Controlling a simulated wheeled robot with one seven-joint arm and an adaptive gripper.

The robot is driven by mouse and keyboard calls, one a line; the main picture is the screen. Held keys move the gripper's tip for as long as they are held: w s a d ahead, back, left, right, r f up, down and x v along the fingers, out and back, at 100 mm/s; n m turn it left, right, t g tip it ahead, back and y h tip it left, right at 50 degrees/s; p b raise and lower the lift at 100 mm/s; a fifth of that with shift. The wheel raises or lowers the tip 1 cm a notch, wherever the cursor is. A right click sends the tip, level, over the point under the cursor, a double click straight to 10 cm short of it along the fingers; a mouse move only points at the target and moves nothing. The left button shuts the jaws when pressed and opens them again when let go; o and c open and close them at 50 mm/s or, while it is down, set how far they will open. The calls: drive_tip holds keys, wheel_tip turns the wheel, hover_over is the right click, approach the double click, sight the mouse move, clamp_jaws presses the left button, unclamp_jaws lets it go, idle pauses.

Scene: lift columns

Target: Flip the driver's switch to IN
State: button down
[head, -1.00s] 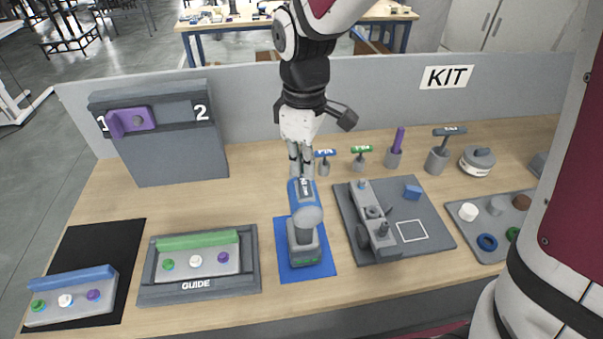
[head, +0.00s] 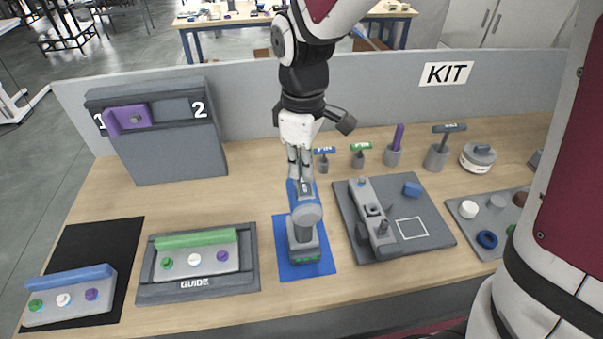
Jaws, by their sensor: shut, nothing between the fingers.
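The driver (head: 306,216) is a blue and grey tool standing upright on a blue mat (head: 326,263) in the middle of the table. Its blue body is at the top and its grey base with a green strip is at the bottom. My gripper (head: 302,178) points down at the top rear of the blue body, with its fingers shut and nothing held. The fingertips are at or very near a small dark patch on the top of the body. The switch and its lettering are too small and partly covered to read, and I cannot tell whether the fingers touch it.
A grey plate with a fixture (head: 417,226) lies to the right, and a GUIDE tray (head: 197,287) to the left. Several upright tools, including a green-topped one (head: 361,150), stand behind.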

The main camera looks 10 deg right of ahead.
drive_tip(key=shift+f, duration=0.25)
drive_tip(key=shift+r, duration=0.1)
drive_tip(key=shift+r+p, duration=1.6)
drive_tip(key=shift+r, duration=1.8)
drive_tip(key=shift+d+r, duration=0.1)
drive_tip(key=shift+r, duration=0.05)
drive_tip(key=s+d+r+m+t+b, duration=0.1)
drive_tip(key=s+d+r+m+t, duration=0.1)
drive_tip(key=s+d+r+m, duration=0.2)
drive_tip(key=s+d+r+m+t+b, duration=0.2)
drive_tip(key=s+d+m, duration=0.5)
drive_tip(key=s, duration=0.4)
wheel_tip(320, 180, up, 2)
drive_tip(key=shift+s+r+m+t, duration=0.1)
drive_tip(key=shift+s+m+t, duration=0.2)
drive_tip(key=shift+m+t, duration=0.35)
